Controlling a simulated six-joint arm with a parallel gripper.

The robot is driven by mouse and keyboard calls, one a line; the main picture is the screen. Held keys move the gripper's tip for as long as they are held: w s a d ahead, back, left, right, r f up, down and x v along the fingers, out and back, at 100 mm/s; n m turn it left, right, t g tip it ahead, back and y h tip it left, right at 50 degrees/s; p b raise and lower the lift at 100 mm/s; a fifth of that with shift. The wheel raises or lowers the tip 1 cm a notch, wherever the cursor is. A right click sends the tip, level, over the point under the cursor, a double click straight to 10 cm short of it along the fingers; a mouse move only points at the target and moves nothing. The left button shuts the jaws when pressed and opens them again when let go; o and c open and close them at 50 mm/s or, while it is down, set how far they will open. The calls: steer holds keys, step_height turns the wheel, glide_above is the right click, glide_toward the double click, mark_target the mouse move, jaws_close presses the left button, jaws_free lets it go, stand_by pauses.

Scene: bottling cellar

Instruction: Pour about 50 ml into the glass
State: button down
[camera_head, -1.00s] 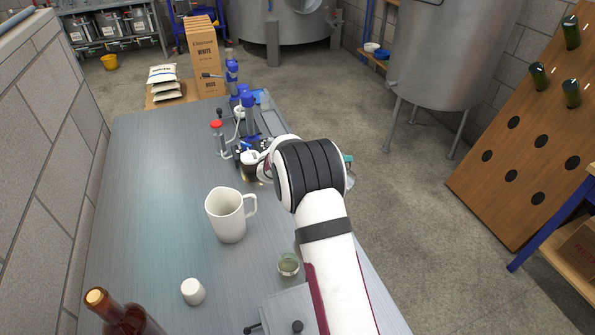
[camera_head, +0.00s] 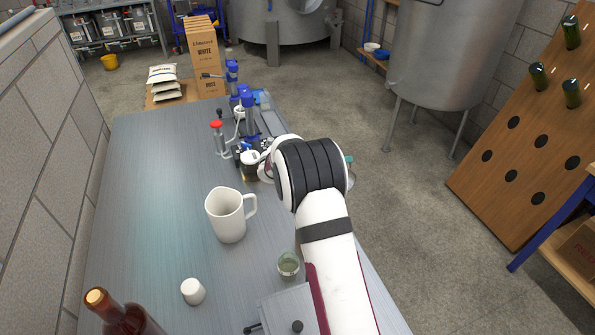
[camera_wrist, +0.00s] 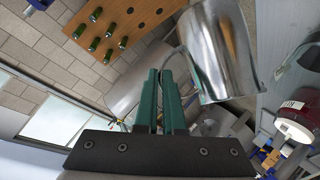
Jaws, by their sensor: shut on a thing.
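A small clear glass (camera_head: 288,265) stands on the workbench, left of my forearm. It looks greenish inside, but I cannot tell whether it holds liquid. In the wrist view my gripper (camera_wrist: 163,78) has its green fingers close together. A shiny steel jug (camera_wrist: 222,50) is right beside the fingers, and its thin handle runs to them; my gripper is shut on that handle. In the head view my wrist hides the jug and nearly all of the gripper; only a bit of green finger shows at its right. I cannot see the jug's contents.
A white handled pitcher (camera_head: 228,220) stands on the workbench (camera_head: 150,210), with a small white cup (camera_head: 193,291) and a brown bottle (camera_head: 122,315) nearer. Blue-topped equipment (camera_head: 248,115) and a dark, white-topped container (camera_head: 250,165) stand farther back. The bench's left middle is clear.

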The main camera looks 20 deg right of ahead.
steer(key=s+d+f+m+t+y+p, duration=0.2)
steer(key=s+d+f+m+t+y, duration=0.1)
steer(key=d+f, duration=0.5)
steer(key=shift+s+f+m+y, duration=0.75)
steer(key=shift+m+y, duration=0.25)
steer(key=shift+y, duration=0.9)
steer(key=shift+w+a, duration=0.1)
